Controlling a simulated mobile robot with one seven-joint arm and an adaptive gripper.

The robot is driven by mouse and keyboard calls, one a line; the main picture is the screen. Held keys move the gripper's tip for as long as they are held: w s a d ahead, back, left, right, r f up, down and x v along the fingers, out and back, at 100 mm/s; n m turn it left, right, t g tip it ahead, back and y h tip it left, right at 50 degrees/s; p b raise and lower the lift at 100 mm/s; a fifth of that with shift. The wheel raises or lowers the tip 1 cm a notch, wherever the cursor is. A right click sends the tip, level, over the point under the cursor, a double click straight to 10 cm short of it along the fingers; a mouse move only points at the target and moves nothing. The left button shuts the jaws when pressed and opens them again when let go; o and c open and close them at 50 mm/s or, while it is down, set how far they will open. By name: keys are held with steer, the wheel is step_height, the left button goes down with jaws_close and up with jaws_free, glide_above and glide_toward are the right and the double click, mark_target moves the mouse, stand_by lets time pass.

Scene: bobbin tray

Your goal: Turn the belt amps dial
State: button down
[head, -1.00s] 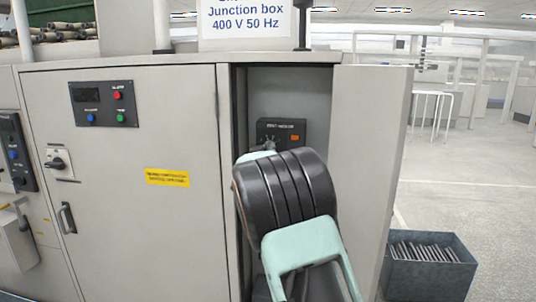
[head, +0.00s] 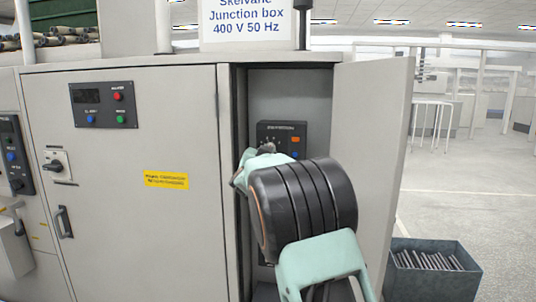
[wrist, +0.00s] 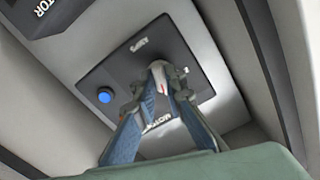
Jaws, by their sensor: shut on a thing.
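A dark control panel (head: 282,133) is set inside the open cabinet compartment, with an orange patch at its upper right. In the wrist view the panel (wrist: 120,68) appears tilted, with small white lettering and a dial (wrist: 162,82) that has a light pointer with a red mark. My gripper (wrist: 160,96) is shut on the dial, one finger on each side. The fingers hide much of the dial. In the head view my gripper (head: 262,150) reaches the panel's lower left, and my arm covers the lower compartment.
A blue button (wrist: 104,96) sits on the panel beside the dial. The open cabinet door (head: 372,150) stands close to the right of my arm, and the closed grey door (head: 120,225) is at the left. A grey bin of rods (head: 434,282) stands on the floor at right.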

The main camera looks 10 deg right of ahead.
stand_by(0.3)
steer(key=c, duration=2)
jaws_free()
steer(key=shift+s, duration=0.1)
steer(key=v, duration=1.2)
steer(key=shift+r, duration=0.15)
